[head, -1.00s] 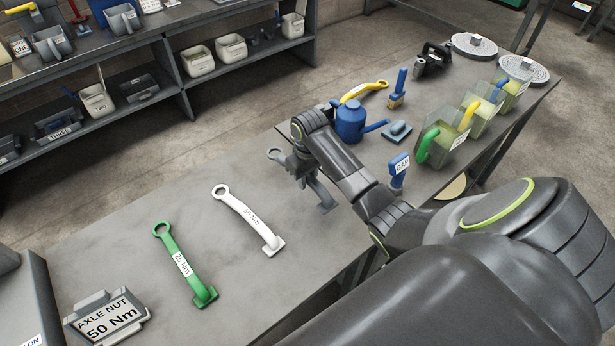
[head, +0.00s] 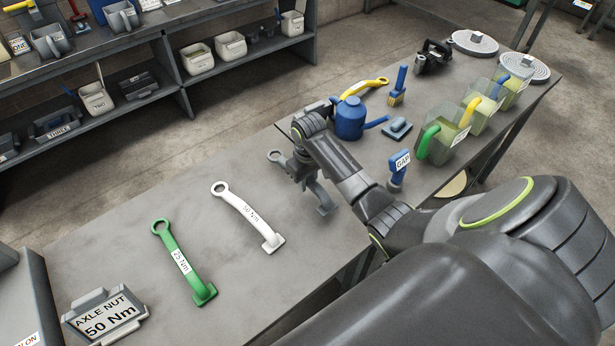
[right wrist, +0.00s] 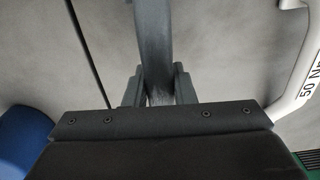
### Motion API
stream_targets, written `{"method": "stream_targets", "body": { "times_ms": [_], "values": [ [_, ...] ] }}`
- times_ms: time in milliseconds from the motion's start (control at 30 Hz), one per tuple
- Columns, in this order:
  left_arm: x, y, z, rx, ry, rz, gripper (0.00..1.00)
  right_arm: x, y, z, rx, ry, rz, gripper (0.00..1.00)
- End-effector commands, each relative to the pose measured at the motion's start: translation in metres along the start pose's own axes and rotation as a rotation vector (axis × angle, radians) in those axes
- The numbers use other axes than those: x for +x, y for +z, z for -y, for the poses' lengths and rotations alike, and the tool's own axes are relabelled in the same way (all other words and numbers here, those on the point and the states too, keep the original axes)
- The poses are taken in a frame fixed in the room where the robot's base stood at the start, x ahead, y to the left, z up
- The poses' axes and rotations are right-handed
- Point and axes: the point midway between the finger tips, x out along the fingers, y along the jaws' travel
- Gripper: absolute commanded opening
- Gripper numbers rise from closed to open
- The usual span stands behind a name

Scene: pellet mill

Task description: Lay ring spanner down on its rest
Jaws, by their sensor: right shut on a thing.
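A grey ring spanner lies along the table under my right gripper (head: 303,175). Its ring end (head: 274,156) shows to the left of the jaws and its square end (head: 322,199) to the right. In the right wrist view the grey handle (right wrist: 153,45) runs up from between my two fingers (right wrist: 158,90), which are shut on it. The spanner is at or close above the grey table (head: 185,215); I cannot tell whether it touches. I cannot make out a separate rest under it. My left gripper is not in view.
A white spanner (head: 246,214) and a green one (head: 178,254) lie to the left, with an AXLE NUT sign (head: 105,315) in front. A blue can (head: 350,120), a GAP-labelled blue tool (head: 397,168) and clear jugs (head: 440,142) stand to the right.

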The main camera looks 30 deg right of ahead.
Motion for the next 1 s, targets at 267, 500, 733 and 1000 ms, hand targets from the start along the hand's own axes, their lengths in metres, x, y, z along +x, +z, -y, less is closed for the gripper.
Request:
{"method": "stream_targets", "body": {
  "times_ms": [267,500,733,1000],
  "values": [
    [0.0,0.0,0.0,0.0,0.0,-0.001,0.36,-0.002,-0.001,0.0,-0.001,0.0,-0.004,0.0],
    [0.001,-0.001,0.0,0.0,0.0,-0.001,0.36,0.003,-0.001,0.0,-0.001,0.0,-0.003,0.0],
    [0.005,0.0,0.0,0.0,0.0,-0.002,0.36,0.013,-0.001,0.0,0.0,0.0,-0.004,0.0],
    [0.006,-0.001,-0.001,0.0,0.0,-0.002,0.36,0.018,-0.001,0.0,-0.001,0.0,-0.004,0.0]
  ]
}}
